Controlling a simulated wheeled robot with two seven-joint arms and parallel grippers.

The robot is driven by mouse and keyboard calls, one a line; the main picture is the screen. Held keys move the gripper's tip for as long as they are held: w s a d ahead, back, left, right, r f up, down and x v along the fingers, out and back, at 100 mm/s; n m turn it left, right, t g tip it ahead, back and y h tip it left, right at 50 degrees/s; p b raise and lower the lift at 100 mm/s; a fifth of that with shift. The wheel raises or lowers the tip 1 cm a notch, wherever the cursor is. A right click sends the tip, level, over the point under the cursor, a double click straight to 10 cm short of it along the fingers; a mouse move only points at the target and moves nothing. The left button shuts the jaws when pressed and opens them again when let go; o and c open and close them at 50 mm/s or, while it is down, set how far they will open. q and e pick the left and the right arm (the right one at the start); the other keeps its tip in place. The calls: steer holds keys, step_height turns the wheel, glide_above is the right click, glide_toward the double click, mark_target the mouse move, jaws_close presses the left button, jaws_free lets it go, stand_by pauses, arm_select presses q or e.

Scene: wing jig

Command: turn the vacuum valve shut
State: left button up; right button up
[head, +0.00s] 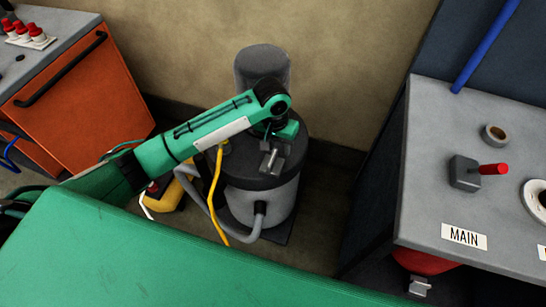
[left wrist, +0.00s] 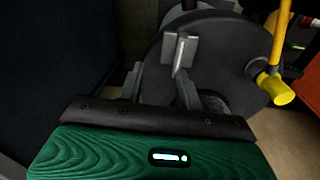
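A grey valve block (head: 463,173) with a red lever (head: 493,169) stands on the right bench, by a label reading MAIN. The lever points to the right. My left gripper (head: 272,153) is far to its left, over the dark lid of a grey vacuum drum (head: 263,196). In the left wrist view its two grey fingers stand apart, and the gripper (left wrist: 178,92) looks open. A small pale metal piece (left wrist: 180,52) shows on or above the dark lid between them; I cannot tell whether they touch it. My right gripper is not in view.
A yellow hose (head: 215,190) rises to the drum. A green surface (head: 160,260) fills the foreground. An orange cabinet (head: 75,95) stands left.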

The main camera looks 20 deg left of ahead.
mark_target(272, 158)
arm_select(q)
step_height(272, 158, up, 3)
steer(key=w+a+y, duration=0.1)
steer(key=w+a, duration=0.1)
steer(key=a, duration=0.1)
steer(key=shift+n, duration=0.4)
steer(key=f, duration=1.3)
steer(key=shift+d+f, duration=0.2)
jaws_close()
